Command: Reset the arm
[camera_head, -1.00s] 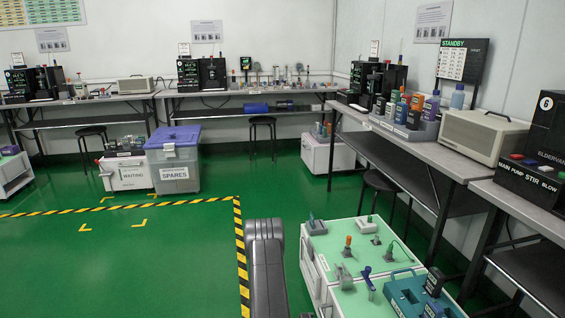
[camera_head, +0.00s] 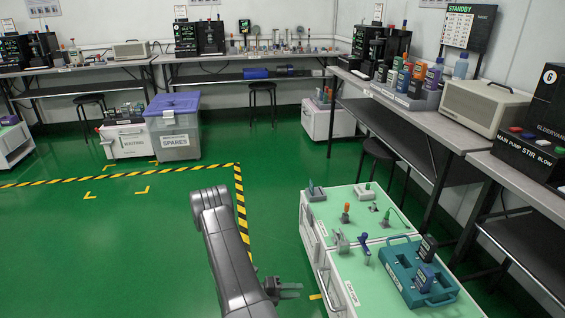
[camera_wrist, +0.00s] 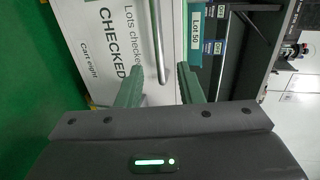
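My grey arm (camera_head: 232,255) reaches forward over the green floor, bent at its elbow. My gripper (camera_head: 298,290) is low at the bottom of the head view, just left of the green-topped cart (camera_head: 345,268). In the wrist view my gripper (camera_wrist: 158,78) has its two green fingers apart, with nothing held between them. Beyond them are the cart's white side (camera_wrist: 115,35), lettered "CHECKED" and "Cart eight", and a metal handle bar (camera_wrist: 157,45). I cannot tell the exact gap to the handle.
A teal carrier (camera_head: 408,276) with dark handheld devices stands on the cart. Benches with equipment line the right and back walls. A grey bin with purple lid (camera_head: 172,104) stands at the back left. Striped tape (camera_head: 120,176) marks the floor; the left floor is clear.

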